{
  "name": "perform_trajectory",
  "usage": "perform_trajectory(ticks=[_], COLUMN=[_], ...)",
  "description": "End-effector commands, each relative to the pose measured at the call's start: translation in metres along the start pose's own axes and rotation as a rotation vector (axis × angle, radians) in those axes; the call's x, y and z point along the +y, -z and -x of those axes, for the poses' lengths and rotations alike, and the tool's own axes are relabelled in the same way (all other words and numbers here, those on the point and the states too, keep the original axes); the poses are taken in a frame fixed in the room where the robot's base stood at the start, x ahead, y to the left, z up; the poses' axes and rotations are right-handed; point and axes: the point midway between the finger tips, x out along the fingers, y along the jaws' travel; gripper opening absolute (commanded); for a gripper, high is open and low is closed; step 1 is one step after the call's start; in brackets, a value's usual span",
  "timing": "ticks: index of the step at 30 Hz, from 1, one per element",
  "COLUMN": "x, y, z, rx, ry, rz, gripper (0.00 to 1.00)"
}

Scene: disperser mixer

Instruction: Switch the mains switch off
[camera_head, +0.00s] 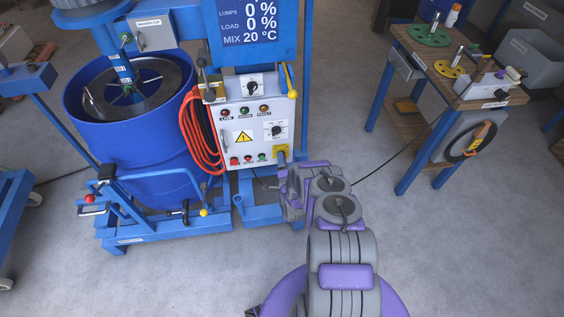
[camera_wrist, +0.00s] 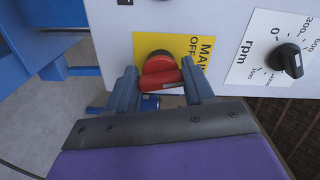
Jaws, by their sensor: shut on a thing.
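The mains switch is a red rotary handle (camera_wrist: 160,78) on a yellow plate (camera_wrist: 197,52) marked "MAIN" and "OFF" in the wrist view; part of the lettering is cut off by my finger. In the head view the yellow plate (camera_head: 281,150) is at the lower right corner of the white control panel (camera_head: 228,125), and my arm hides the handle. My gripper (camera_wrist: 160,82) has one grey finger on each side of the red handle and is shut on it. The handle's bar lies slightly tilted across the space between the fingers.
An rpm knob (camera_wrist: 287,60) is beside the switch. A blue item (camera_wrist: 150,103) with a label shows below the handle. Orange cable coils (camera_head: 197,135) hang at the panel's left, near a blue drum (camera_head: 110,135).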

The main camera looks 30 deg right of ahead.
Motion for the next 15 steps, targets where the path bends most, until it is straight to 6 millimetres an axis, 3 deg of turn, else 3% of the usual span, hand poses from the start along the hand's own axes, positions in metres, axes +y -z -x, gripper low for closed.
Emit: perform_trajectory(ticks=[5, 15], x=[-0.0009, -0.0007], y=[0.0020, 0.0041], z=[-0.0014, -0.0018], rx=[0.004, 0.009], ry=[0.003, 0.001], rz=[0.000, 0.038], gripper=[0.21, 0.20])
